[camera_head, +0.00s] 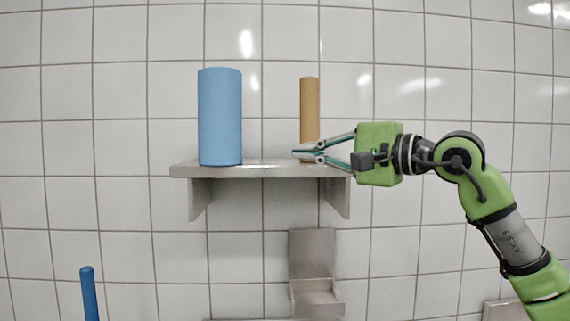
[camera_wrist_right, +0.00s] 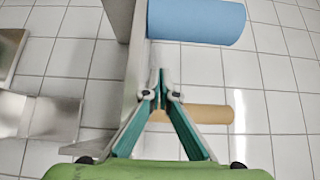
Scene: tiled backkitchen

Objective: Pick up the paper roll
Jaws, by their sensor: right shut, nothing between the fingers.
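A thick, plain blue roll (camera_head: 220,117), which looks like a paper roll, stands upright on the left part of a metal wall shelf (camera_head: 270,171). A thin brown cylinder (camera_head: 310,106) stands upright on the shelf's right part. My right gripper (camera_head: 297,153) points left at shelf height, its fingertips together and empty, in front of the brown cylinder's lower end. The right wrist view shows the blue roll (camera_wrist_right: 197,20) beyond the fingertips (camera_wrist_right: 159,76) and apart from them. The brown cylinder (camera_wrist_right: 195,113) is partly hidden behind the right finger there. My left gripper is out of view.
The shelf is fixed to a white tiled wall (camera_head: 100,100) on two brackets. Its top is bare between the blue roll and the brown cylinder. A metal holder (camera_head: 312,255) is below it. A blue rod (camera_head: 89,293) rises at the lower left.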

